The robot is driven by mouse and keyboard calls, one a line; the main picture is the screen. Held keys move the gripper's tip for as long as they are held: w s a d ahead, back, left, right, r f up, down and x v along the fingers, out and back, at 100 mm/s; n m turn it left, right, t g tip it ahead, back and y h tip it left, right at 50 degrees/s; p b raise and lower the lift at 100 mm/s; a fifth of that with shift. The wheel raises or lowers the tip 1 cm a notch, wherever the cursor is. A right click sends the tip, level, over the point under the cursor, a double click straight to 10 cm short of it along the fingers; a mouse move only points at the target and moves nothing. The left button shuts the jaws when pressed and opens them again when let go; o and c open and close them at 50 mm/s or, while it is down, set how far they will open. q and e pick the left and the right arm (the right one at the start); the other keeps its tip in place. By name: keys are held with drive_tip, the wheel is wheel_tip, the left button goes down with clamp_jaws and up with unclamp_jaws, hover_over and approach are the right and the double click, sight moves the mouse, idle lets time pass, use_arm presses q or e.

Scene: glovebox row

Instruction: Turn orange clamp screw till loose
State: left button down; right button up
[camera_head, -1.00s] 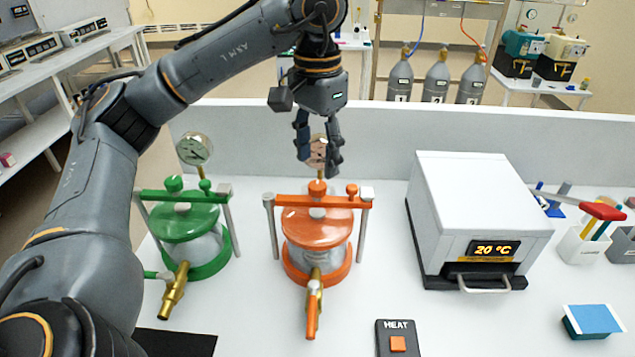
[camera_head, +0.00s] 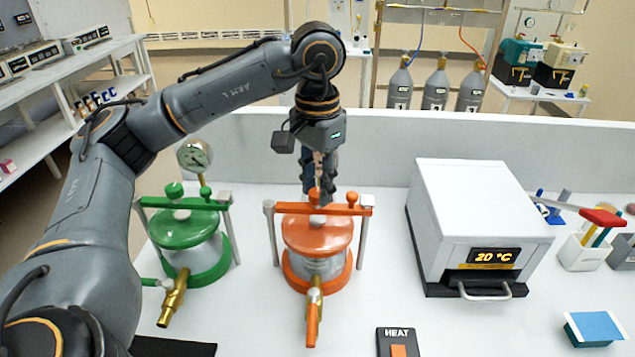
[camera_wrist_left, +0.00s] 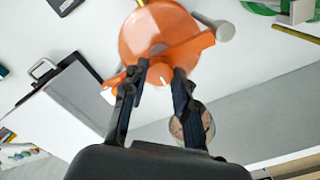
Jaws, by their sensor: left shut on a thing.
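The orange vessel (camera_head: 318,236) stands upright on the white bench, with an orange clamp bar (camera_head: 288,207) across its lid. The clamp screw (camera_wrist_left: 160,74) is at the middle of the bar, mostly hidden by the fingers in the head view. My left gripper (camera_head: 318,196) points down from above and is shut on the clamp screw. In the left wrist view its dark fingers (camera_wrist_left: 158,82) stand on either side of the screw, close to the bar. My right gripper is in neither view.
A green vessel (camera_head: 190,232) with a similar clamp stands to the left. A white oven (camera_head: 468,205) showing 20 °C stands to the right. A HEAT switch box (camera_head: 397,340) sits in front. A low wall (camera_head: 390,160) runs behind. Bench between orange vessel and oven is clear.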

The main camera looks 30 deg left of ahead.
use_arm(q)
drive_tip(key=shift+n, duration=0.3)
